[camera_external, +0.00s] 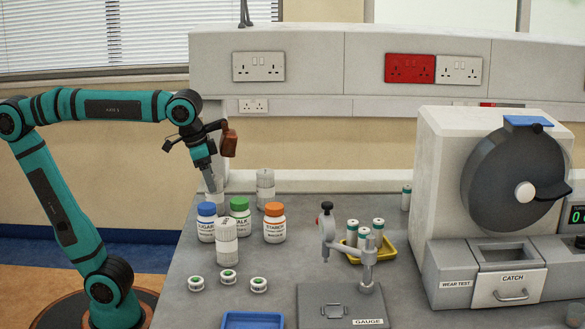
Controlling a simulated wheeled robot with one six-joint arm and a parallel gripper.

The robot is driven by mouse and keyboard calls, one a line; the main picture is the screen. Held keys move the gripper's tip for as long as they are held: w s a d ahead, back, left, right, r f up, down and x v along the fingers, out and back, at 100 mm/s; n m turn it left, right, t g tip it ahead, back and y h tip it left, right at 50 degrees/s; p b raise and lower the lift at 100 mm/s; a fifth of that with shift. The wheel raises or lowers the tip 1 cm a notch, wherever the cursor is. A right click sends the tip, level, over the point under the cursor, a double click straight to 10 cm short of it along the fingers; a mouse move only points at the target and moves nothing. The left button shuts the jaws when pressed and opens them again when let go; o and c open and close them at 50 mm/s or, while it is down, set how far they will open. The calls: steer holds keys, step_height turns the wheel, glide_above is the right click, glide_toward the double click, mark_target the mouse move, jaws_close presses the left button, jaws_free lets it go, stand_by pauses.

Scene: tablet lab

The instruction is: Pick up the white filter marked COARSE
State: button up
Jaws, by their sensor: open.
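My gripper (210,187) points down over the back left of the bench, open, with its tips close to a white cylinder (219,183) that it partly hides. I cannot tell whether they touch. Two similar white ribbed cylinders stand upright: one (265,188) at the back behind the jars, one (226,245) in front of them. These may be the filters. Their lettering is too small to read, so I cannot tell which one is marked COARSE.
Jars with blue (206,226), green (240,211) and orange (274,225) lids stand close together. Small green-and-white round pieces (228,276) lie in front. A gauge stand (340,305), a yellow tray (386,252) with vials, a blue tray (252,320) and a wear-test machine (490,200) stand further right and forward.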

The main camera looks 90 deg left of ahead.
mark_target(217, 194)
steer(key=shift+x, duration=2.6)
steer(key=shift+w, duration=0.15)
steer(key=c, duration=1.1)
